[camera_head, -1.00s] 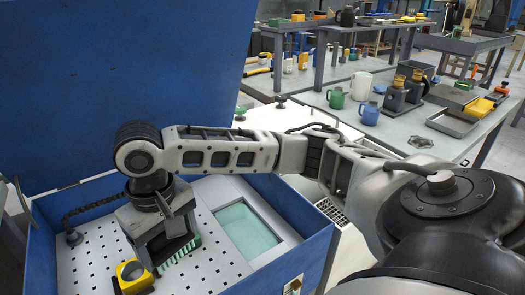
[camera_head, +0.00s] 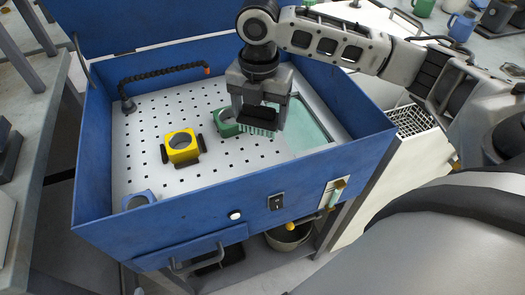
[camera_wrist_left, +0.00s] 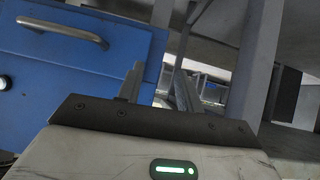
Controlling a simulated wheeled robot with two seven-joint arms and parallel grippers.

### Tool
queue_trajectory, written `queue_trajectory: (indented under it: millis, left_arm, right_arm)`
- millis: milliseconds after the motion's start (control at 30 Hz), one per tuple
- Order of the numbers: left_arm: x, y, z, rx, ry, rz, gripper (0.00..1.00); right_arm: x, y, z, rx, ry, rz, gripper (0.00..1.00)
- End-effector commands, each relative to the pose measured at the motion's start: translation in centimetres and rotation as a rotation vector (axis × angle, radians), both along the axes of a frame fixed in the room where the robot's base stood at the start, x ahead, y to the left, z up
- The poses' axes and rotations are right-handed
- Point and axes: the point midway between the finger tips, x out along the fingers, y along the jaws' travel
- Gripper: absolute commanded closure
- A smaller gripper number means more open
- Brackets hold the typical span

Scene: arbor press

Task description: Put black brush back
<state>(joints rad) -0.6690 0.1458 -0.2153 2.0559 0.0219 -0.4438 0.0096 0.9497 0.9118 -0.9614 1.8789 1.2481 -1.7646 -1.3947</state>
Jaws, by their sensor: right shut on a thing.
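My right gripper (camera_head: 262,101) is shut on the black brush (camera_head: 257,114), whose green bristles point down. It holds the brush over the right half of the perforated tray in the blue washing basin (camera_head: 225,185), beside the pale green window. A green holder (camera_head: 222,123) lies just left of the brush and is partly hidden by the gripper. I cannot tell whether the bristles touch the tray. My left gripper (camera_wrist_left: 160,82) shows only in the left wrist view; its fingers are apart with nothing between them, near the basin's blue front.
A yellow block with a round hole (camera_head: 181,147) stands on the tray, and a blue one (camera_head: 138,200) is at the front left corner. A black flexible hose (camera_head: 165,85) runs along the back. A metal bowl (camera_head: 289,237) sits below the basin.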

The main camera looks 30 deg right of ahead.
Motion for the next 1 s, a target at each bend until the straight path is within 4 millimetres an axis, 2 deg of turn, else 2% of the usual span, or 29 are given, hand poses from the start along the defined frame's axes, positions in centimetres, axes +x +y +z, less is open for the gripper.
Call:
queue_trajectory:
  millis: [100, 267, 500, 667, 833, 1000]
  left_arm:
    - [0.0, -0.1, -0.3, -0.002, -0.004, -0.003, 0.64]
    - [0.2, -0.1, -0.1, -0.004, -0.012, -0.005, 0.64]
    - [0.2, -0.2, -0.3, -0.006, -0.011, -0.006, 0.64]
    - [0.2, -0.2, -0.3, -0.008, -0.013, -0.006, 0.64]
    - [0.3, -0.3, -0.4, -0.011, -0.016, -0.005, 0.64]
    - [0.4, -0.3, -0.2, -0.014, -0.019, -0.005, 0.64]
  right_arm:
    - [0.2, -0.6, -0.8, 0.000, -0.002, 0.170, 0.46]
    - [0.3, -0.9, -1.5, 0.000, 0.000, 0.284, 0.46]
    - [0.3, -0.9, -5.3, -0.001, 0.001, 0.299, 0.46]
    - [0.2, -0.9, -6.8, 0.000, 0.000, 0.299, 0.46]
    - [0.2, -0.9, -9.7, -0.001, 0.001, 0.299, 0.46]
    - [0.3, -0.8, -11.0, 0.000, -0.002, 0.300, 0.46]
